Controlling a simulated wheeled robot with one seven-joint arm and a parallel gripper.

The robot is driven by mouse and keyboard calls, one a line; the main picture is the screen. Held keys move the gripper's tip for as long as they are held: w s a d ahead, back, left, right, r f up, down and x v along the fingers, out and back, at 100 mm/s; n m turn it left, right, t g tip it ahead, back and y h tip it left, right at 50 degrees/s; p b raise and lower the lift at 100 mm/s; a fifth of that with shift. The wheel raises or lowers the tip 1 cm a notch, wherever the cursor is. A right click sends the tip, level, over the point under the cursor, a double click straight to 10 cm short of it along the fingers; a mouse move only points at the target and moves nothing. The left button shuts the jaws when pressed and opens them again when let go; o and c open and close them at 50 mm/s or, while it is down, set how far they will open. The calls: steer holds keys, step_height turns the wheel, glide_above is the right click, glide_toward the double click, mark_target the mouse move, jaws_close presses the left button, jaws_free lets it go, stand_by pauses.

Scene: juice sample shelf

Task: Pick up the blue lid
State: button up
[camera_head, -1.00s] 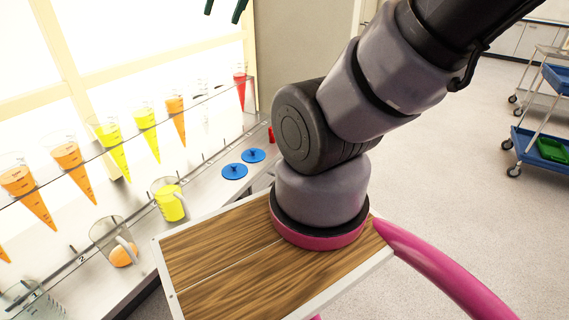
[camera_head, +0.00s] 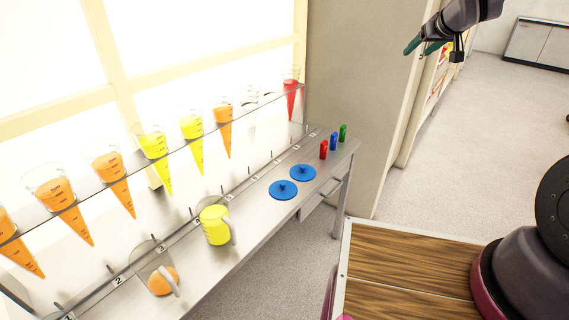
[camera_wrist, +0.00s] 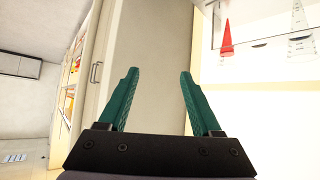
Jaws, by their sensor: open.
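Two round blue lids with small knobs lie flat on the shelf counter in the head view. One blue lid (camera_head: 283,190) is nearer and to the left; the other blue lid (camera_head: 303,173) is just behind it to the right. My gripper (camera_head: 420,48) is high at the upper right of the head view, well away from both lids. In the wrist view my gripper (camera_wrist: 158,75) has its two green fingers spread apart with nothing between them. No lid shows in the wrist view.
The grey counter (camera_head: 254,215) holds a yellow jug (camera_head: 215,225), a jug with orange content (camera_head: 160,278), and red (camera_head: 323,150), blue (camera_head: 334,141) and green (camera_head: 343,132) small items at its far end. Several juice cones hang in a clear rack above. Open floor (camera_head: 455,150) lies to the right.

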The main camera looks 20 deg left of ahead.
steer(key=w+a+f+n+y, duration=0.3)
steer(key=w+a+f, duration=0.2)
steer(key=a+f, duration=0.65)
steer(key=n+g+y, duration=0.3)
steer(key=n+y, duration=0.4)
steer(key=y, duration=0.3)
glide_toward(277, 186)
steer(key=shift+w+d+r, duration=0.15)
steer(key=shift+w+r, duration=0.05)
steer(key=shift+r, duration=0.4)
steer(key=shift+w+d+r, duration=0.2)
steer(key=shift+r, duration=0.45)
steer(key=x, duration=0.4)
steer(key=shift+s+a, duration=0.1)
steer(key=shift+a, duration=0.3)
steer(key=shift+x, duration=2.95)
steer(key=shift+s+a+r, duration=0.1)
steer(key=shift+s, duration=0.15)
jaws_close()
